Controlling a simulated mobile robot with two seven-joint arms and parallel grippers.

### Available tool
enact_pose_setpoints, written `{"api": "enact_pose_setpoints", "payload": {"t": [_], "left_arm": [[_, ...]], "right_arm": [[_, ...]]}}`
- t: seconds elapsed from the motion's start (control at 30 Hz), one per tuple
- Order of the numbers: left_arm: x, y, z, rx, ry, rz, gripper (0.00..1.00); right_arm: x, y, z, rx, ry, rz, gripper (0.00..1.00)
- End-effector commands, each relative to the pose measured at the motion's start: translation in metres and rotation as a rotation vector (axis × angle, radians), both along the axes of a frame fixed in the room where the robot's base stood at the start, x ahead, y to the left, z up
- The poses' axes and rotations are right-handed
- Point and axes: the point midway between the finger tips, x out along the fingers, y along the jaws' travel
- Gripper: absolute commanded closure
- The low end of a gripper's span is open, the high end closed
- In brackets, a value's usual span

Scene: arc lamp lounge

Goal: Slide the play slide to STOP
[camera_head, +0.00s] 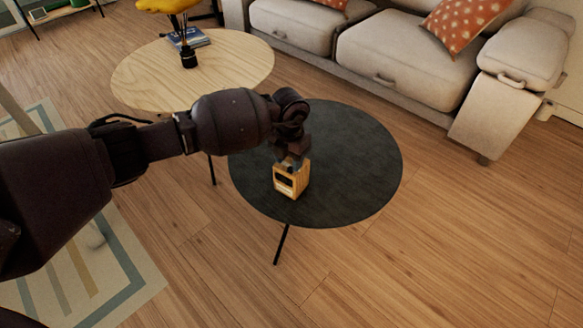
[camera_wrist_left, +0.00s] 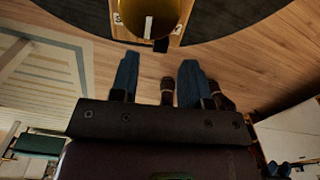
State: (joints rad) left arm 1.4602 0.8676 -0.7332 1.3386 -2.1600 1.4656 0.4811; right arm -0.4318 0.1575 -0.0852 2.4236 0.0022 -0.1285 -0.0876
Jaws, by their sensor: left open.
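A small wooden box-shaped device (camera_head: 291,180) with a dark front panel stands on the black round table (camera_head: 350,180). In the left wrist view the device (camera_wrist_left: 178,28) is at the top edge, partly cut off, with a rounded brownish face and a small black tab below it. I cannot tell for sure which part is the play slide, or its position. My left gripper (camera_head: 287,163) is at the upper side of the device in the head view. In the left wrist view its two blue fingers (camera_wrist_left: 158,76) are apart with nothing between them, pointing toward the device. My right gripper is not in view.
A beige sofa (camera_head: 400,60) is at the back. The black table is bare around the device. Open wood floor lies to the right and in front.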

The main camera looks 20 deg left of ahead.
Motion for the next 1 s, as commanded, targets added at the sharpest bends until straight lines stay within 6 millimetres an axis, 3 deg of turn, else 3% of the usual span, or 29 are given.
{"api": "enact_pose_setpoints", "payload": {"t": [0.03, 0.2, 0.63, 0.9, 1.0], "left_arm": [[-0.002, 0.0, -0.013, 0.0, 0.007, 0.0, 0.57], [-0.001, 0.0, -0.027, -0.001, 0.003, 0.0, 0.57], [0.001, 0.0, -0.03, -0.001, -0.003, 0.0, 0.57], [0.001, 0.0, -0.031, -0.001, -0.002, 0.0, 0.99], [0.001, 0.0, -0.031, -0.001, -0.002, 0.0, 1.0]], "right_arm": [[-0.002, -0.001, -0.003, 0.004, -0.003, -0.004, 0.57], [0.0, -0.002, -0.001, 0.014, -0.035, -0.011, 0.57], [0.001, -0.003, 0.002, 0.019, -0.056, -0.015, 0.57], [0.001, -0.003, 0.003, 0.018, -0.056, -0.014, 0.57], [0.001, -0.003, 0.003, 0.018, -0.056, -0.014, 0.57]]}}
